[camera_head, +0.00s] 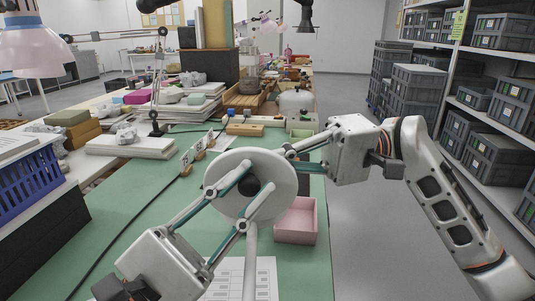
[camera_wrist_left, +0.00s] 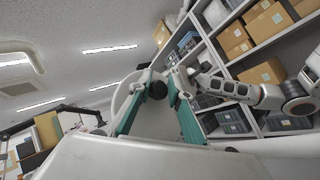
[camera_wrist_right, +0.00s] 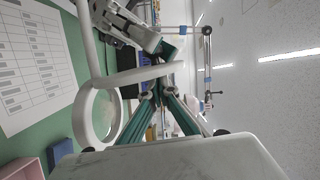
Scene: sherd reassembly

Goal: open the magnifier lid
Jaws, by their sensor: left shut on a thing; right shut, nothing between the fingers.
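The round white magnifier lid (camera_head: 221,175) faces me in the head view, with a black knob (camera_head: 249,186) at its middle. The knob also shows in the left wrist view (camera_wrist_left: 157,90). My left gripper (camera_head: 247,191) is shut on this knob from the front. The magnifier's white stem (camera_head: 250,265) runs down below the lid. In the right wrist view, the white ring (camera_wrist_right: 82,118) shows open, and what looks like the lid edge-on (camera_wrist_right: 125,77) stands at an angle from it. My right gripper (camera_head: 290,154) is shut and empty, close to the lid's upper right edge; touching cannot be told.
A pink open box (camera_head: 309,222) stands right of the stem on the green bench top (camera_head: 110,235). A printed sheet (camera_head: 235,272) lies below the lid. A blue crate (camera_head: 28,185) is at the left. Small numbered cards (camera_head: 187,157) stand behind.

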